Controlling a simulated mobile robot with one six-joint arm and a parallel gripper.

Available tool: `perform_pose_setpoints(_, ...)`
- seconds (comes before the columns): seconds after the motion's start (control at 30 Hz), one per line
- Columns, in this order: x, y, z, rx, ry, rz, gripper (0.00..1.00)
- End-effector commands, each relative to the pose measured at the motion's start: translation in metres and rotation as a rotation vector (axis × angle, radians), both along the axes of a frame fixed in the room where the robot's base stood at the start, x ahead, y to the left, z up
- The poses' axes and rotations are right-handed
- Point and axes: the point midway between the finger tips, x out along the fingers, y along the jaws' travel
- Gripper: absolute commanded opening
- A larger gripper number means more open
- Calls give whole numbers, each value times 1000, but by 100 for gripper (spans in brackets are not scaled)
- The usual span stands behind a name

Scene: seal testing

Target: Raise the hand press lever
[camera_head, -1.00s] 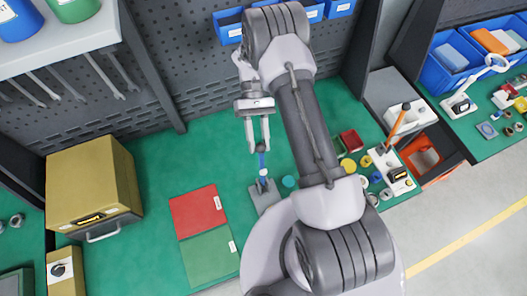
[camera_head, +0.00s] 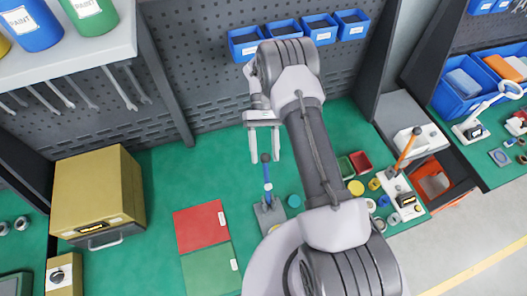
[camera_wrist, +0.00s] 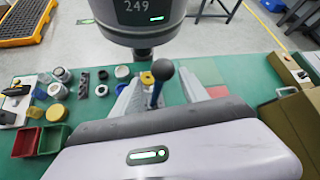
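The hand press lever (camera_head: 267,180) is a blue rod with a dark ball knob, standing nearly upright on a small grey base (camera_head: 270,217) on the green bench. My gripper (camera_head: 265,160) is open, with its two pale fingers pointing down on either side of the knob. In the wrist view the dark knob (camera_wrist: 162,69) and blue rod show between the spread fingers (camera_wrist: 163,92), with a visible gap on each side. I see no contact. The lever's lower part is hidden behind my gripper body in the wrist view.
Red and green mats (camera_head: 201,227) lie left of the press. A yellow cabinet (camera_head: 97,195) stands further left. Small round parts, red and green bins (camera_head: 361,162) and an orange-handled lever device (camera_head: 405,150) are to the right. Blue bins (camera_head: 283,30) line the back panel.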

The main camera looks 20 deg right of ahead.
Motion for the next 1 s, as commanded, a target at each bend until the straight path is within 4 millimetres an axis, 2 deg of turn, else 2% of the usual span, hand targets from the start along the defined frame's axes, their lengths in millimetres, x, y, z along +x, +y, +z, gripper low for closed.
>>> perform_pose_setpoints(0.27, 0, 1, 2, 2, 1, -2, 52)
perform_pose_setpoints(0.37, 0, 1, 11, 1, -1, -2, 52)
perform_pose_setpoints(0.47, 1, 0, 33, 1, -3, -2, 52)
perform_pose_setpoints(0.5, -4, 0, 38, 0, 2, -2, 52)
perform_pose_setpoints(1.0, -127, 2, 47, 2, 1, -2, 52)
